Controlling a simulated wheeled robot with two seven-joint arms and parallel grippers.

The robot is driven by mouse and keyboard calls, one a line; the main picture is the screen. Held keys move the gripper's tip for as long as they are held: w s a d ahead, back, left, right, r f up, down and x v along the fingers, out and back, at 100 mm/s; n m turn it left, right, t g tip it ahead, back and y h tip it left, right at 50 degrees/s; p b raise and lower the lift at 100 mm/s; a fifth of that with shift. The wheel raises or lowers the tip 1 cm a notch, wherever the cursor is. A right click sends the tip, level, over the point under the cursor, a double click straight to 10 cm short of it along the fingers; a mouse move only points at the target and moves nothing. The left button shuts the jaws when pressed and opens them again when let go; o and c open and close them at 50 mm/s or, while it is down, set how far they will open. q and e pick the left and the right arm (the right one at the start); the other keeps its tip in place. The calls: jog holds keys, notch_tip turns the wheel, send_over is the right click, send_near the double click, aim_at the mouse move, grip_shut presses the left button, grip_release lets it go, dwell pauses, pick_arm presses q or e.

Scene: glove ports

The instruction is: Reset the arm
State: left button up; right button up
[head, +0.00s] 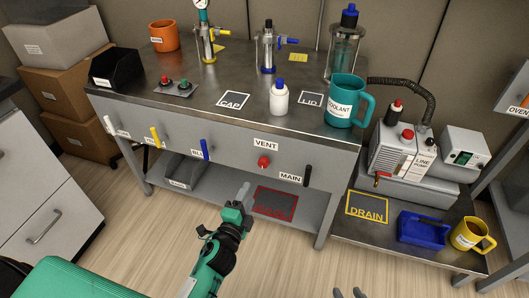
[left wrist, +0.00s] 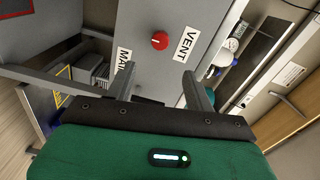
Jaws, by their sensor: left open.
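My left gripper (head: 243,192) is in front of the bench's front panel, below the VENT label and left of the MAIN label. In the left wrist view its two fingers (left wrist: 158,88) stand apart with nothing held between them. The red VENT knob (head: 263,161) is on the panel beyond it and also shows in the left wrist view (left wrist: 160,40). The black MAIN handle (head: 307,175) is to the right. Two grey fingertips of my right gripper (head: 347,293) show apart at the bottom edge; the rest of it is out of frame.
White, yellow and blue handles (head: 204,150) line the panel's left. The bench top (head: 190,105) carries a teal COOLANT mug (head: 347,101), a white bottle (head: 279,98) and glassware. A line pump (head: 402,150), blue tray (head: 422,231) and yellow mug (head: 470,236) stand right. Floor in front is clear.

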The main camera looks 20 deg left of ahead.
jog(key=shift+w, duration=0.1)
